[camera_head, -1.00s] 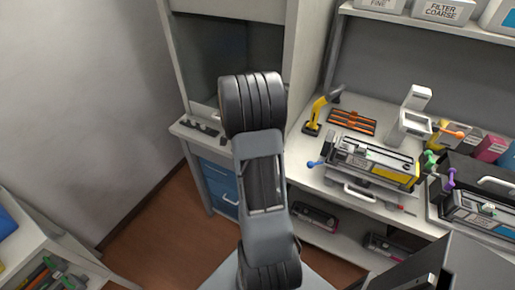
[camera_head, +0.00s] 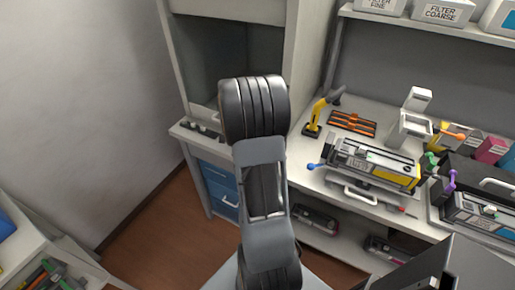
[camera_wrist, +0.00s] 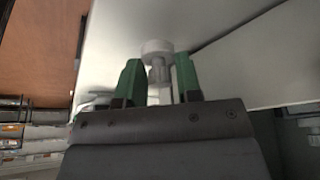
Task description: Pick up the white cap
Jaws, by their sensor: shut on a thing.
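The white cap (camera_wrist: 158,47) shows in the wrist view as a pale round disc with a narrower stem below it. My gripper (camera_wrist: 158,70) is shut on it, with one green finger on each side of the stem. The cap's head sticks out past the fingertips, close to a white surface. I cannot tell whether it touches that surface. In the head view my arm hides the gripper and the cap.
A pale cabinet (camera_head: 298,50) with a dark recess stands behind my arm. To the right, a workbench (camera_head: 300,160) holds a toner cartridge (camera_head: 372,163), an orange rack (camera_head: 352,123) and a yellow-handled tool (camera_head: 316,116). Blue drawers (camera_head: 218,176) are below left.

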